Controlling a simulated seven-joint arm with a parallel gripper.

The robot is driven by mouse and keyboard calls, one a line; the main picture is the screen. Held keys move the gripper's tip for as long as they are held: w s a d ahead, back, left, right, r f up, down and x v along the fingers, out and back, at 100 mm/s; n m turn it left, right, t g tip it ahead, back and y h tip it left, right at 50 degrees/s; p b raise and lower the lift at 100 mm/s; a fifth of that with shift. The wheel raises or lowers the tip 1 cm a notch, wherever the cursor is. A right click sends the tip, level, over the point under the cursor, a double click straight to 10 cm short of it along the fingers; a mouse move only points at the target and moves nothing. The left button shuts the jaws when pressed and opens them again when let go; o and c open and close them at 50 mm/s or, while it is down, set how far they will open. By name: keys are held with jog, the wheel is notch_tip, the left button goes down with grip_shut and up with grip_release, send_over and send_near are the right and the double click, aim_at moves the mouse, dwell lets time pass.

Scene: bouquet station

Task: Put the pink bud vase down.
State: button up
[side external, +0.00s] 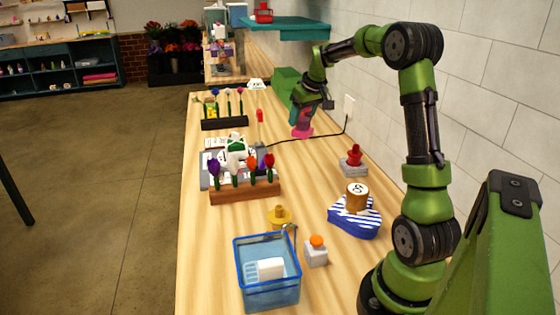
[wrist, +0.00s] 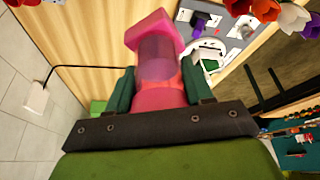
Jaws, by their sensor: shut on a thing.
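The pink bud vase (wrist: 160,60) is translucent, with a wider, block-like pink end pointing away from my gripper. My gripper (wrist: 160,92) is shut on it, with one dark green finger on each side. In the side external view, my gripper (side external: 304,112) is over the far right part of the wooden counter, near the wall. The vase's pink end (side external: 302,132) shows below the fingers, close to the counter top. I cannot tell whether it touches the wood. The rest of the vase is largely hidden by the fingers there.
A black cable (side external: 310,136) runs over the counter to a wall outlet. A wooden flower rack (side external: 245,192) and a black rack (side external: 225,123) stand to the left. A red-topped block (side external: 353,161) stands nearer the camera. Bare wood lies around the vase.

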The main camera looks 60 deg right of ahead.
notch_tip(320, 180, down, 17)
jog(key=shift+r, duration=0.15)
dwell(0.4)
jog(key=o, duration=1.3)
